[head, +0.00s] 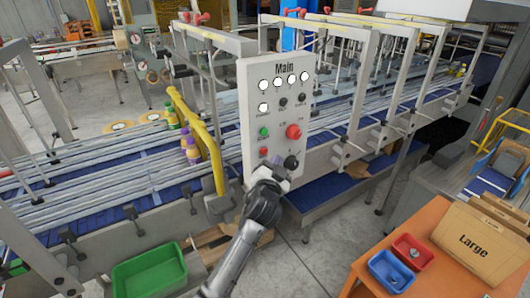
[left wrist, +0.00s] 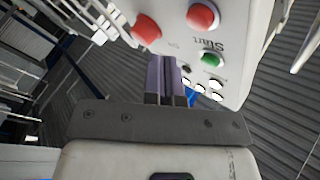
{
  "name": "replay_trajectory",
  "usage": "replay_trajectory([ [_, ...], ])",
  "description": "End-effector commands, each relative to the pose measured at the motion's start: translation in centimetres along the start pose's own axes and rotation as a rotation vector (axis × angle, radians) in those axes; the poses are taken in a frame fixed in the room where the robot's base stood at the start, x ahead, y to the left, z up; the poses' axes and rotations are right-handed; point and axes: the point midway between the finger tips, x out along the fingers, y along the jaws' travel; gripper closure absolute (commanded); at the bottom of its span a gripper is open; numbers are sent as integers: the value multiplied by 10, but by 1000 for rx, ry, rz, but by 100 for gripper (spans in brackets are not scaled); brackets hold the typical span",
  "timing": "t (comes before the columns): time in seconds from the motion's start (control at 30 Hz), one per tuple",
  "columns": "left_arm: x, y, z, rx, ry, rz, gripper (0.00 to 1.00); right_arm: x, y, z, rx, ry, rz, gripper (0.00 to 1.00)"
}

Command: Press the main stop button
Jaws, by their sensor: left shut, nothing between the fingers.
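The light grey control panel (head: 276,98), labelled Main, stands upright in the middle of the head view. It carries a green button (head: 264,132), a smaller red button (head: 264,151) below it, and a large red button (head: 293,131) to the right. In the left wrist view the panel appears upside down, with the green Start button (left wrist: 212,59), the smaller red button (left wrist: 202,15) and the large red button (left wrist: 147,27). The red buttons' labels are unreadable. My left gripper (head: 268,174) is shut and empty at the panel's lower edge. Its fingers (left wrist: 168,64) show no contact with a button.
Conveyor rails (head: 80,185) with bottles run behind the panel. A green bin (head: 150,272) is at lower left; an orange table (head: 433,222) with small bins and a box is at right.

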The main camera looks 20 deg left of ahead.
Motion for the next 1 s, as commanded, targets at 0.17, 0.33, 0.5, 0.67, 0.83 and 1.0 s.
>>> replay_trajectory([
  [0.17,-12,9,-8,0,-1,1,100,-1,0,0,-1,0,1,57],
  [0.33,-18,13,-13,1,0,0,100,-2,0,0,0,0,0,57],
  [0.5,-20,14,-14,2,-1,-1,100,-2,-1,-1,3,0,-3,57],
  [0.67,-19,14,-14,1,0,-1,100,-2,-2,-1,7,1,-6,57],
  [0.83,-19,14,-14,1,0,-1,100,-2,-3,-1,9,1,-7,57],
  [1.0,-19,14,-14,1,0,-1,100,-2,-3,-1,9,1,-7,57],
])
